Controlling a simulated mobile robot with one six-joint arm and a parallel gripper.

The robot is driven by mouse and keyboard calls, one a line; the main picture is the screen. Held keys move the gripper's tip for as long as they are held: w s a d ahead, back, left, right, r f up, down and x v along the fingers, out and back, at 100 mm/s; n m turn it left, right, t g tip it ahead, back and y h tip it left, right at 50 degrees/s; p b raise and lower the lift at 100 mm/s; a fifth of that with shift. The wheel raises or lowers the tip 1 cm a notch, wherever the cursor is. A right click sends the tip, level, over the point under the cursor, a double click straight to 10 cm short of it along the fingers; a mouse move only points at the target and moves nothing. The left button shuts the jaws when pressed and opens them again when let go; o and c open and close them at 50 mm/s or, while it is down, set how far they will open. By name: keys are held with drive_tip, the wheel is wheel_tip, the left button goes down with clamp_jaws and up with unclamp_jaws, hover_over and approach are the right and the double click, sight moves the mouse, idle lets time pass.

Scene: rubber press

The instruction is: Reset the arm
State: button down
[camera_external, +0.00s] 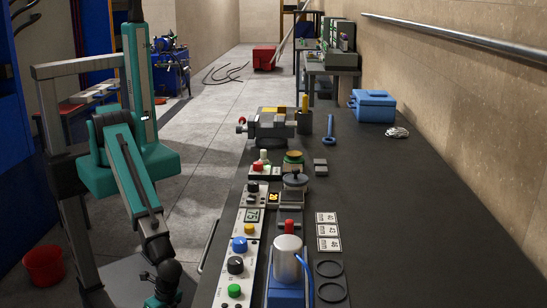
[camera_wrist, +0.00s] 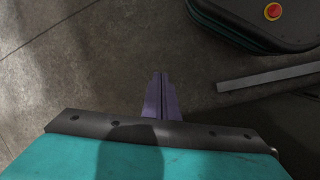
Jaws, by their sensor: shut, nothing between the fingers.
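My gripper (camera_wrist: 160,76) points down over the grey concrete floor in the wrist view. Its two narrow fingers lie together with nothing between them. In the external view my teal and grey arm hangs on the left, bent downward beside the workbench (camera_external: 390,220). Its dark wrist is low, near the bottom edge of the picture, left of the bench's front edge. The fingers cannot be made out clearly there. No object is near the fingertips in the wrist view.
The bench holds a control panel (camera_external: 234,268) with coloured buttons, a metal cylinder on a blue base (camera_external: 287,293), black rings (camera_external: 331,292), a vise (camera_external: 268,124) and a blue box (camera_external: 373,105). A red bucket (camera_external: 44,266) stands on the floor at left. The bench's right side is mostly clear.

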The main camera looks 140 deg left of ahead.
drive_tip(key=s+a+m+g+y+p, duration=0.1)
drive_tip(key=s+a+g+p, duration=0.1)
drive_tip(key=s+a, duration=0.3)
drive_tip(key=s+a+r+m+g+y+p, duration=0.1)
drive_tip(key=s+a, duration=0.5)
drive_tip(key=s, duration=0.8)
drive_tip(key=shift+a+m+g+y+p, duration=0.25)
drive_tip(key=shift+m+g+y+p, duration=0.3)
drive_tip(key=shift+m, duration=0.25)
drive_tip(key=c, duration=2.5)
unclamp_jaws()
drive_tip(key=shift+w, duration=0.1)
